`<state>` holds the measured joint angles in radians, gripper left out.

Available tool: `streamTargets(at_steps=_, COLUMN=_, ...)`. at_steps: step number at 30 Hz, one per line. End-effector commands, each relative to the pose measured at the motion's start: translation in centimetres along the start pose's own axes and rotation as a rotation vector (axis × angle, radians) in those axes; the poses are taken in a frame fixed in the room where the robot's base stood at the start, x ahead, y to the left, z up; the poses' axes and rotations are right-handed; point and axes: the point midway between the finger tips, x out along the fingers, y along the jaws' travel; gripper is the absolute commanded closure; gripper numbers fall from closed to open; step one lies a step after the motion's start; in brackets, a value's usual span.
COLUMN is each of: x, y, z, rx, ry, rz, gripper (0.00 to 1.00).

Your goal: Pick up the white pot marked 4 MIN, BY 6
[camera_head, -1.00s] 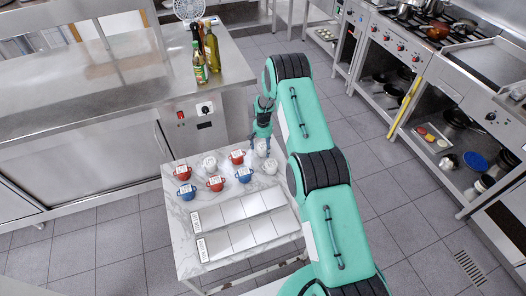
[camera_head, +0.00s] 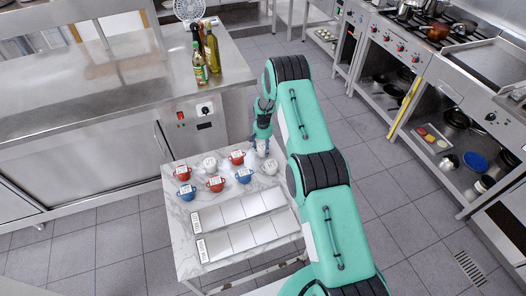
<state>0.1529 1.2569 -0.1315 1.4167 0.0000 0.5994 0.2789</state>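Three white pots stand on the marble-topped table: one at the back right (camera_head: 262,150), one to its front right (camera_head: 270,167) and one in the left part of the group (camera_head: 209,164). Each seems to carry a small label. The labels are too small to read, so I cannot tell which is marked 4 MIN, BY 6. My gripper (camera_head: 262,144) points down at the back-right white pot, with its fingertips at or just above the pot's top. The fingers are too small to show whether they are open or touch the pot.
Red pots (camera_head: 237,157) (camera_head: 182,173) (camera_head: 215,184) and blue pots (camera_head: 244,175) (camera_head: 187,192) stand close by on the table (camera_head: 182,236). Two white sectioned trays (camera_head: 240,209) (camera_head: 249,235) lie in front. A steel counter (camera_head: 110,95) with bottles (camera_head: 212,50) stands behind.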

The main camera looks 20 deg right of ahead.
Motion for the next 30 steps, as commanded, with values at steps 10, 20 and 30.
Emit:
streamTargets(at_steps=10, x=-0.3, y=0.0, z=-0.1, rx=0.000, ry=0.001, rz=0.000, gripper=0.82)
streamTargets(at_steps=20, x=-2.9, y=0.0, z=-0.1, rx=0.000, ry=0.002, rz=-0.001, gripper=0.82)
streamTargets(at_steps=30, x=-7.4, y=0.0, z=-0.1, rx=0.000, ry=0.001, rz=0.000, gripper=0.82)
